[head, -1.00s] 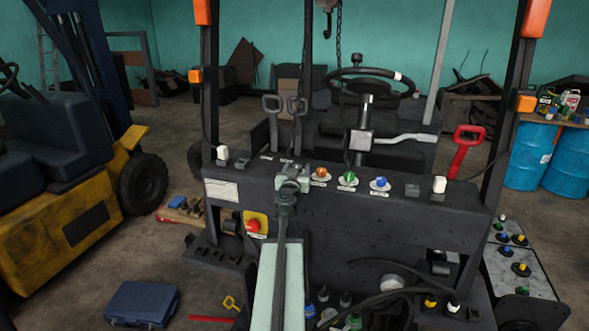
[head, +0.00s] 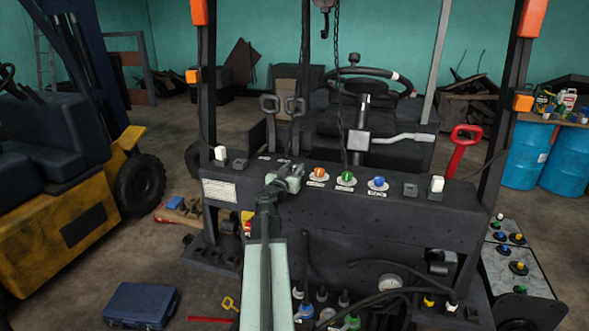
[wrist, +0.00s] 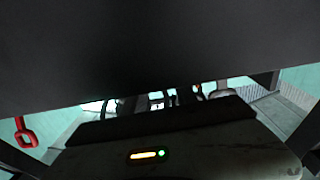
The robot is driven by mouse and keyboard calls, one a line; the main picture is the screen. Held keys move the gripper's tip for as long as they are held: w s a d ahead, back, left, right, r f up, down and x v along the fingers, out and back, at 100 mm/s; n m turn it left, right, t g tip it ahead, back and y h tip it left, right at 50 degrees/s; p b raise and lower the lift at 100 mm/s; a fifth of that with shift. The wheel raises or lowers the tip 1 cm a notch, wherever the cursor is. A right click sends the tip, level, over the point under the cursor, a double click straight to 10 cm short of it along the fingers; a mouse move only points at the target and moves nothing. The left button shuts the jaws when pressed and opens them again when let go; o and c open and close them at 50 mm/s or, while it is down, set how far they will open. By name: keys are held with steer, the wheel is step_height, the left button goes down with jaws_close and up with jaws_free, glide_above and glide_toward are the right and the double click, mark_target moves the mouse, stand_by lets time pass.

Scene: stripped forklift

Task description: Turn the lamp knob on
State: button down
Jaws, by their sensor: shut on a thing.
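My gripper (head: 291,172) is at the left end of the row of knobs on the forklift's dark dash panel (head: 340,215). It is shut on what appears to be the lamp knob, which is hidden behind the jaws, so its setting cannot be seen. To its right are an orange knob (head: 318,174), a green knob (head: 347,178) and a blue knob (head: 378,183), on pale round plates. Their labels are too small to read. In the wrist view a dark surface fills the upper part and the jaws do not show.
A white switch (head: 220,153) is left on the panel, another (head: 437,184) right. Dark uprights flank the panel. Hoses (head: 375,295) are below. A blue case (head: 141,304) lies on the floor.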

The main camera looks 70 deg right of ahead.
steer(key=m+g, duration=0.1)
steer(key=g, duration=0.1)
steer(key=m+g+y, duration=0.1)
steer(key=m+g, duration=0.1)
steer(key=g, duration=0.1)
steer(key=w+m+g, duration=0.1)
steer(key=m+g, duration=0.1)
steer(key=shift+d+g+y, duration=0.2)
steer(key=shift+g+y, duration=0.2)
steer(key=shift+w+m+g+y, duration=0.1)
steer(key=shift+m+g+y, duration=0.9)
steer(key=shift+m+g, duration=0.45)
steer(key=shift+g+y, duration=0.3)
steer(key=shift+g, duration=0.25)
steer(key=c, duration=1)
jaws_free()
steer(key=shift+o, duration=0.2)
steer(key=v, duration=0.7)
steer(key=shift+w+a, duration=0.2)
steer(key=shift+a, duration=0.1)
